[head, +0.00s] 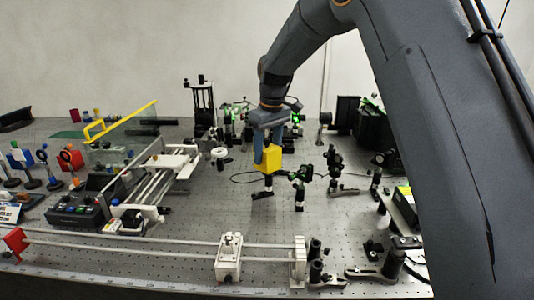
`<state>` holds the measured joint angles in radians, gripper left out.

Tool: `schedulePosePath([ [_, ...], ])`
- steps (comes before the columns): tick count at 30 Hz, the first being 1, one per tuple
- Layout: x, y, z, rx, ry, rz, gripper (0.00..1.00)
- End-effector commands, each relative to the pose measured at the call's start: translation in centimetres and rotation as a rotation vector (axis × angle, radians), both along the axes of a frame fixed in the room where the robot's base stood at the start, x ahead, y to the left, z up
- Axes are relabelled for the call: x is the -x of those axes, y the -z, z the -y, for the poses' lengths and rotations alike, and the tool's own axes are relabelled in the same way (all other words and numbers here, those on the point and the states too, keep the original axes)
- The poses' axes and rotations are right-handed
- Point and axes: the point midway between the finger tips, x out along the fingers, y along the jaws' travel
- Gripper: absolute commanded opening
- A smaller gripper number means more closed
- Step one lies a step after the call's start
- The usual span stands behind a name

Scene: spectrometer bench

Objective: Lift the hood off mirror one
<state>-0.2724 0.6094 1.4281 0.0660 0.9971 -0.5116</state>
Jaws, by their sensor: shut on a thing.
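A yellow boxy piece, which looks like the hood (268,158), is between the fingers of my gripper (267,146) in the middle of the bench. The gripper points down and is shut on the hood. Just below the hood stands a short dark post with a clamp foot (265,192), likely the mount of mirror one. I cannot tell whether the hood still touches the mount or hangs clear of it. The mirror itself is not visible.
A black and green optic mount (299,182) stands close on the right of the hood. Dark mounts (335,165) stand farther right. A white rail slide (155,180) lies to the left, and a long rail with a white carriage (229,258) runs in front. Bare bench shows between.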

Motion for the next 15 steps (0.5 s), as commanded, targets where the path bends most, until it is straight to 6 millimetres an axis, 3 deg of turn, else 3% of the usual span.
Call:
schedulePosePath([
  [15,0.0,-1.9,0.0,0.001,0.000,-0.001,0.27],
])
